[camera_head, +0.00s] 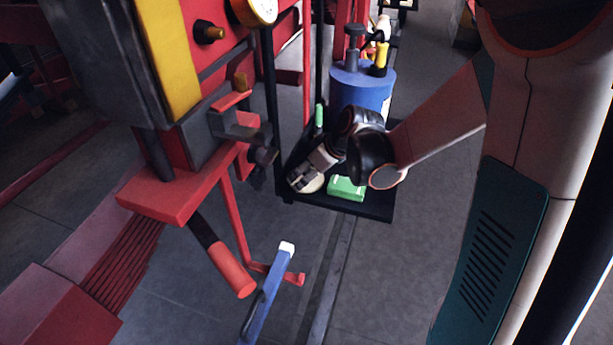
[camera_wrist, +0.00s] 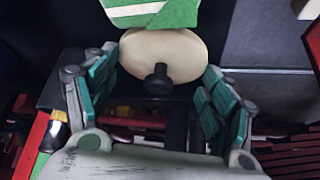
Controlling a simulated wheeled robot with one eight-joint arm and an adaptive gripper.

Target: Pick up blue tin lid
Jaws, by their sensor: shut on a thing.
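A round cream lid-like disc with a black knob (camera_wrist: 162,45) lies between the fingers of my gripper (camera_wrist: 163,66) in the wrist view. My gripper (camera_head: 308,176) is shut on its rim, with one finger at either side. In the head view the cream disc (camera_head: 311,186) shows only in part under the fingers, low over the black cart shelf (camera_head: 376,205). It looks cream, not blue. A blue drum (camera_head: 350,97) stands behind my wrist at the back of the shelf, partly hidden by my arm.
A green box with white stripes (camera_head: 345,189) sits beside the disc, and also shows in the wrist view (camera_wrist: 150,12). A red machine (camera_head: 170,198) with levers stands at left. A blue bar (camera_head: 268,300) rises in front. Floor (camera_head: 430,190) right of the cart is clear.

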